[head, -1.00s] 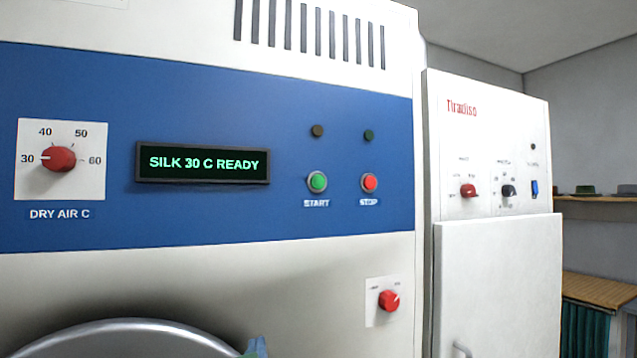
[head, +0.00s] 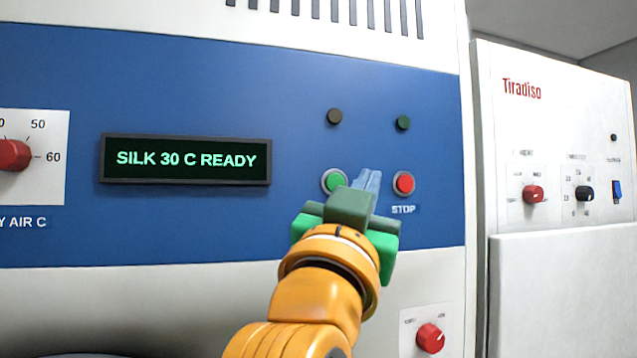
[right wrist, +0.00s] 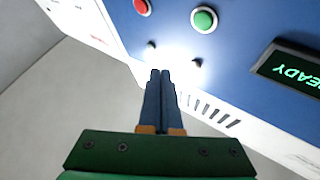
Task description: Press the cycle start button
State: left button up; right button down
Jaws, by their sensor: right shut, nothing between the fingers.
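The green start button (head: 334,181) sits on the blue panel of the machine, and its label is hidden behind my right gripper. The red stop button (head: 404,183) is to its right. My right gripper (head: 368,178) is shut and empty, with its fingertips in front of the panel between the two buttons; I cannot tell the exact gap to the panel. In the right wrist view the green button (right wrist: 204,19) and the red button (right wrist: 142,6) lie beyond the closed fingertips (right wrist: 160,73), off their tips. The left gripper is out of view.
The display (head: 186,159) reads "SILK 30 C READY". Two dark lamps (head: 334,117) (head: 403,123) sit above the buttons. A red dial (head: 14,155) is at the left and a red knob (head: 431,338) is low on the right. A white cabinet (head: 560,290) stands at the right.

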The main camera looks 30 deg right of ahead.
aim_at(335, 183)
jog(key=w+d+p, duration=0.2)
jog(key=w+p, duration=0.3)
jog(key=w, duration=0.4)
jog(key=shift+d, duration=0.2)
jog(key=shift+s, duration=0.1)
jog(key=shift+f, duration=0.1)
dwell(1.6)
jog(key=shift+w, duration=0.45)
